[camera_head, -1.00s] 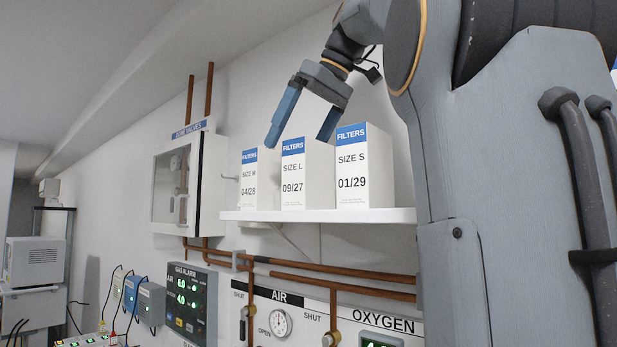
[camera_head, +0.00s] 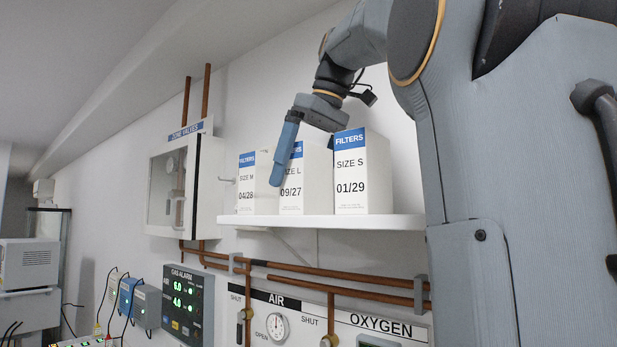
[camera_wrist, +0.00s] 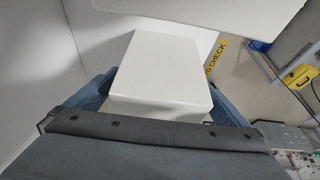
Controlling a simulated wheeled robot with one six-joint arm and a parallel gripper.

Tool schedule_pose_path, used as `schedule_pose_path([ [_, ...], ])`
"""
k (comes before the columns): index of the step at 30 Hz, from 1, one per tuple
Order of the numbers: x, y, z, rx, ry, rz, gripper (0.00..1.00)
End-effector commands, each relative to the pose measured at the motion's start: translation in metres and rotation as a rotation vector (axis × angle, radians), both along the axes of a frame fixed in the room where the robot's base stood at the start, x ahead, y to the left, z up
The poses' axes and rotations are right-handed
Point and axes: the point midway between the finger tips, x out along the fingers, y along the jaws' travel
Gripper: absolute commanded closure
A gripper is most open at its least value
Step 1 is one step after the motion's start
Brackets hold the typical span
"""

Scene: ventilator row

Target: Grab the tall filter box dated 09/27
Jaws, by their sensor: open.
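The filter box dated 09/27 (camera_head: 296,195), marked SIZE L, stands upright in the middle of three white boxes on the wall shelf. My gripper (camera_head: 305,164) is open at this box. One blue finger hangs at its left side and covers part of its blue label; the other is mostly hidden behind the 01/29 box. In the wrist view a white box top (camera_wrist: 165,62) lies between my two blue fingers. I cannot tell whether they touch it. The fingertips are hidden there.
The 04/28 box (camera_head: 246,190) stands close on the left and the 01/29 box (camera_head: 350,187) on the right. The white shelf (camera_head: 320,222) is above copper pipes and a gas panel. A valve cabinet (camera_head: 175,190) is at the left. The wrist view shows a yellow label (camera_wrist: 214,56).

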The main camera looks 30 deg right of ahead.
Motion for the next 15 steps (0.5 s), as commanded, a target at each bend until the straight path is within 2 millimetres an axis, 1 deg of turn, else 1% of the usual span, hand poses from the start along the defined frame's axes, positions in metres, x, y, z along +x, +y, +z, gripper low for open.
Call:
schedule_pose_path([
  [4, 0.0032, 0.0016, -0.0094, 0.000, -0.001, 0.000, 0.00],
  [11, 0.0040, 0.0016, -0.0111, 0.000, -0.001, 0.000, 0.00],
  [12, 0.0040, 0.0016, -0.0111, 0.000, -0.001, 0.000, 0.03],
  [14, 0.0040, 0.0016, -0.0110, 0.000, -0.001, 0.000, 0.14],
  [15, 0.0039, 0.0016, -0.0110, 0.000, -0.001, 0.000, 0.20],
])
